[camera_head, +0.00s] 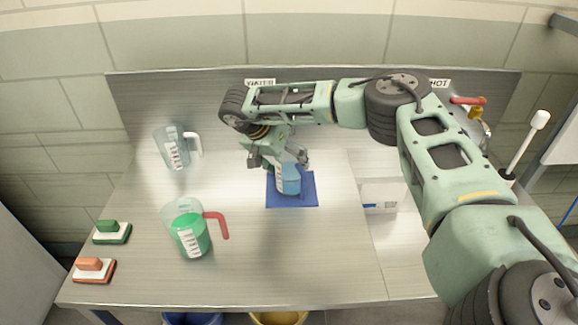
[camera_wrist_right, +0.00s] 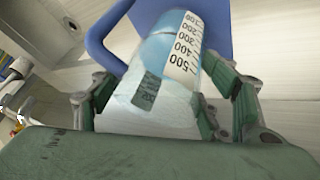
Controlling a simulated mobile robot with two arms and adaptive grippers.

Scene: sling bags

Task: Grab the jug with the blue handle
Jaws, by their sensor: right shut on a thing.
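The jug with the blue handle (camera_head: 289,180) holds blue liquid and stands on a blue mat (camera_head: 293,203) in the middle of the table. Its graduated scale and blue handle (camera_wrist_right: 103,42) show in the right wrist view. My right gripper (camera_head: 284,160) comes down over the jug from above. Its fingers are shut on the upper part of the jug's body, one on each side in the right wrist view (camera_wrist_right: 158,105). In the head view the gripper hides part of the jug's top. My left gripper is not in view.
A clear jug with a white handle (camera_head: 173,149) stands at the back left. A jug of green liquid with a red handle (camera_head: 190,232) stands front left. Green (camera_head: 111,231) and orange (camera_head: 93,269) brushes lie at the left edge. A white box (camera_head: 382,195) is right of the mat.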

